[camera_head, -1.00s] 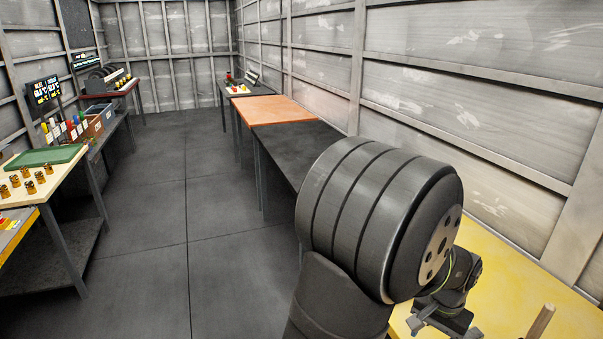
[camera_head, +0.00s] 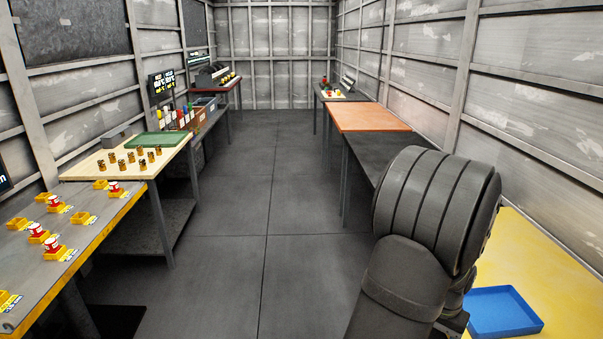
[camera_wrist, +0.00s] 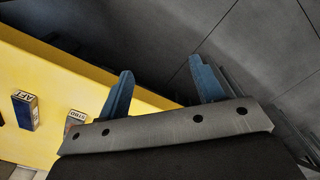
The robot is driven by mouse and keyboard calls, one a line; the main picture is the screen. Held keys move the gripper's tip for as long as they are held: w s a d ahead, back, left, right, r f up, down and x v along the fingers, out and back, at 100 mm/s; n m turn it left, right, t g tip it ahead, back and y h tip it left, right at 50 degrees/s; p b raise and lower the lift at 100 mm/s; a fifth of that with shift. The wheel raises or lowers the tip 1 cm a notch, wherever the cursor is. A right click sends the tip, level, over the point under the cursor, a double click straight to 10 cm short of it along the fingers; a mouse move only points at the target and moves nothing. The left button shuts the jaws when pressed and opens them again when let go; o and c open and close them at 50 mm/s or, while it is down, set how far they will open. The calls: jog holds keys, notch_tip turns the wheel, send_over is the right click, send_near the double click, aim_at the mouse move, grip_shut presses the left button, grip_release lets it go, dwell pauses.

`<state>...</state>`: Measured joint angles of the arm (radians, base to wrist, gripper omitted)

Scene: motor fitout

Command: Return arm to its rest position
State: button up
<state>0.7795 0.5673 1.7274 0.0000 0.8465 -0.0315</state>
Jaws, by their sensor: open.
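My gripper (camera_wrist: 160,92) shows in the wrist view with its two blue fingers spread apart and nothing between them. It hangs beside the edge of a yellow table (camera_wrist: 60,95), with the grey floor past that edge. In the head view my dark arm stands bent at the lower right, in front of the yellow table (camera_head: 545,250). The gripper itself is hidden there behind the arm.
A blue tray (camera_head: 503,312) lies on the yellow table. In the wrist view a block marked AFT (camera_wrist: 25,110) and another labelled block (camera_wrist: 75,120) lie there. Benches with yellow bins (camera_head: 83,218) and brass-coloured parts (camera_head: 140,152) line the left. The middle aisle floor (camera_head: 235,220) is clear.

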jog(key=w+a+f+n, duration=0.1)
jog(key=w+a, duration=0.3)
jog(key=shift+w+a+f, duration=0.15)
jog(key=shift+a+f, duration=0.15)
dwell(1.5)
